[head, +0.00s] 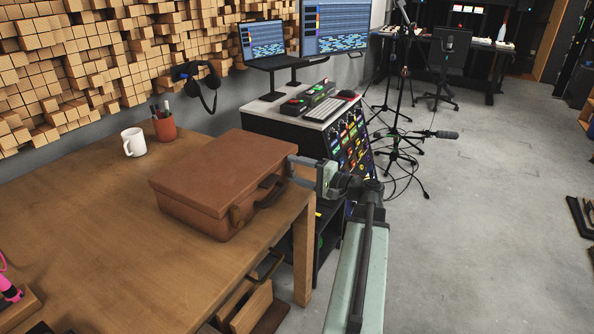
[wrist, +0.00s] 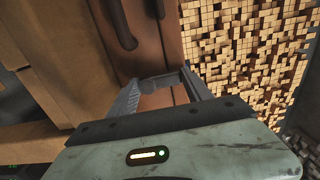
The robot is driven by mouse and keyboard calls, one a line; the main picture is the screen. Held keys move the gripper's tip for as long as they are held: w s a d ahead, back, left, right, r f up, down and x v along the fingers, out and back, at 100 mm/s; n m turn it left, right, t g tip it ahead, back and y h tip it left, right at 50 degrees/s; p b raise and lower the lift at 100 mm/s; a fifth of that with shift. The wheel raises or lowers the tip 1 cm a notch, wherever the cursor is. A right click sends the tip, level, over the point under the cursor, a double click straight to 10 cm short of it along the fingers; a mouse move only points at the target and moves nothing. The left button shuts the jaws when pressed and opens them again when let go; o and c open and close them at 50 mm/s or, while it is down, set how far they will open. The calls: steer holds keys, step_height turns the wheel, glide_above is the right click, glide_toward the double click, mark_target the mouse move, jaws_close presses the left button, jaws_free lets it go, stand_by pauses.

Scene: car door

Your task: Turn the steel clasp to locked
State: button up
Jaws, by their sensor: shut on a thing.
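A brown leather suitcase (head: 222,178) lies closed on the wooden table, with a dark handle (head: 270,190) on its front side. A small brass-toned clasp (head: 236,216) shows near its left front end. My gripper (head: 303,166) is at the right front end of the case. In the wrist view, my gripper (wrist: 160,86) has its fingers either side of a small grey piece, the steel clasp (wrist: 162,80), against the brown case side (wrist: 168,42). It is shut on this clasp. The fingers hide most of it, so its turn angle cannot be told.
A white mug (head: 133,142) and a pen cup (head: 164,127) stand behind the case on the wooden table (head: 110,225). A console desk (head: 350,140) with screens is beyond my gripper. The floor at right is mostly open.

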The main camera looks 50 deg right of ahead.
stand_by(0.3)
steer(key=o, duration=1.4)
steer(key=shift+c, duration=0.2)
steer(key=v, duration=0.7)
steer(key=shift+s, duration=0.4)
steer(key=shift+d+f, duration=0.1)
